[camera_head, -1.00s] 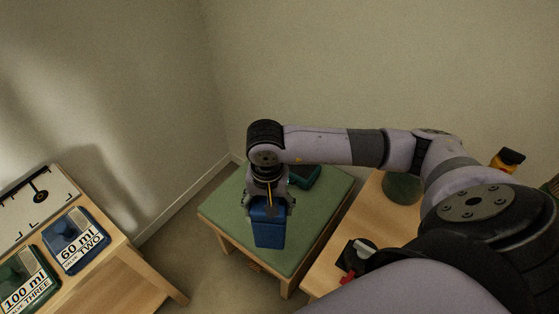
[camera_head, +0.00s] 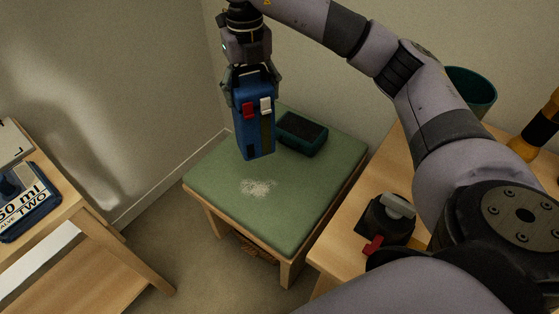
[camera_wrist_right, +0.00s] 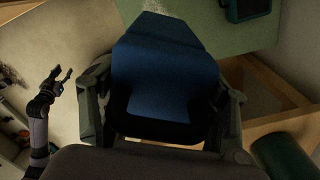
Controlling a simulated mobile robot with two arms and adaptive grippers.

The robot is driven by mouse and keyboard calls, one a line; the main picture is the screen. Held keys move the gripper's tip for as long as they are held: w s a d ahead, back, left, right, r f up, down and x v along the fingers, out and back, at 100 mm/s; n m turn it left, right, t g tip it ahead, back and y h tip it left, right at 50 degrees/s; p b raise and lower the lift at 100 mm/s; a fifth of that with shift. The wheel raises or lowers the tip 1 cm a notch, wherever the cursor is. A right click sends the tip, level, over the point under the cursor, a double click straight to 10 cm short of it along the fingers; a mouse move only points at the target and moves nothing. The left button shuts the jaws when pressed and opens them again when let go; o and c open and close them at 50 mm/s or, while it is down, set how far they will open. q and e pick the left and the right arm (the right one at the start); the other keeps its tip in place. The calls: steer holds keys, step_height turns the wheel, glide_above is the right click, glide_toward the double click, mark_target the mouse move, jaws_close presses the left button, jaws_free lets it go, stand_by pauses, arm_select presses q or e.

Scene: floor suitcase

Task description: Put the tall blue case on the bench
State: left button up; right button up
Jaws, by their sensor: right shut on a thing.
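The tall blue case (camera_head: 254,125) hangs upright in my right gripper (camera_head: 252,84), with red and white latches on its side. My right gripper is shut on its top. The case is over the back left part of the green padded bench (camera_head: 300,205); I cannot tell whether its base touches the pad. In the right wrist view the case (camera_wrist_right: 165,75) fills the middle between the fingers. My left gripper (camera_wrist_right: 62,76) shows small at the left of that view, fingers apart and empty. It is outside the head view.
A dark green open box (camera_head: 301,135) sits on the bench just right of the case. A pale speckled patch (camera_head: 258,187) marks the pad in front. A wooden table (camera_head: 345,240) with a black device (camera_head: 388,220) stands right; another table (camera_head: 95,235) stands left.

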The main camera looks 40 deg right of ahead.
mark_target(257, 149)
steer(key=shift+w+d+r+m+b, duration=0.15)
steer(key=shift+m+b, duration=0.1)
steer(key=shift+m, duration=0.35)
steer(key=shift+w+r+m+b, duration=0.1)
steer(key=shift+m+b, duration=0.15)
steer(key=shift+m, duration=0.35)
steer(key=shift+f, duration=0.1)
steer(key=shift+m, duration=0.3)
step_height(257, 149, down, 15)
steer(key=b, duration=0.3)
step_height(257, 149, down, 4)
steer(key=shift+r, duration=0.15)
arm_select(q)
step_height(257, 149, up, 12)
steer(key=w+t, duration=0.1)
steer(key=shift+w+r, duration=0.15)
steer(key=shift+w, duration=0.05)
arm_select(e)
steer(key=shift+f, duration=0.4)
arm_select(q)
steer(key=shift+r+b, duration=0.15)
steer(key=shift+b, duration=0.2)
arm_select(e)
steer(key=shift+f, duration=0.1)
steer(key=o, duration=1.9)
steer(key=shift+o, duration=0.2)
